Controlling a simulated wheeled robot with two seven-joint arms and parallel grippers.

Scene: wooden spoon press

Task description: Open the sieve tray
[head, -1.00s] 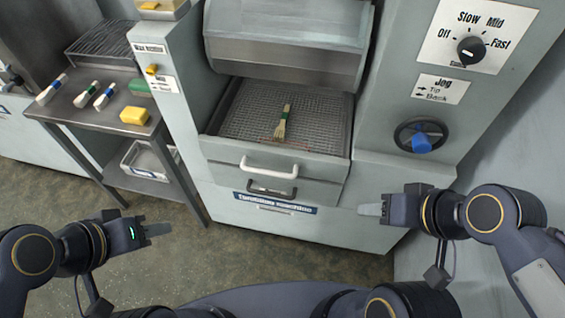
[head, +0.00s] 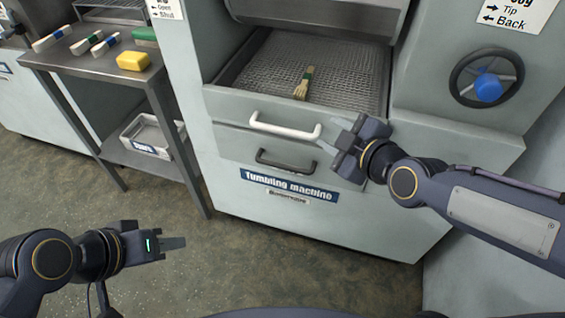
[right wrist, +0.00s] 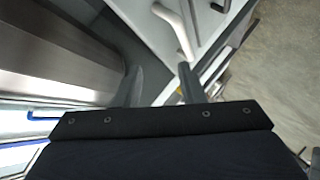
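A mesh-floored tray (head: 340,62) sits in the opening of the tumbling machine. Its front panel carries a white bar handle (head: 285,127). A second front below it carries a black handle (head: 287,160). I cannot tell from the pictures which front is labelled as the sieve tray. My right gripper (head: 336,138) is just right of the white handle's right end, open and holding nothing. The right wrist view shows its two fingers apart, with the white handle (right wrist: 174,28) beyond them. My left gripper (head: 180,247) is low at the left, away from the machine; its finger gap is unclear.
A blue-hubbed handwheel (head: 487,86) is on the right. A side table (head: 95,68) at left holds several brushes, a yellow block (head: 133,61) and a green one. The floor before the machine is clear.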

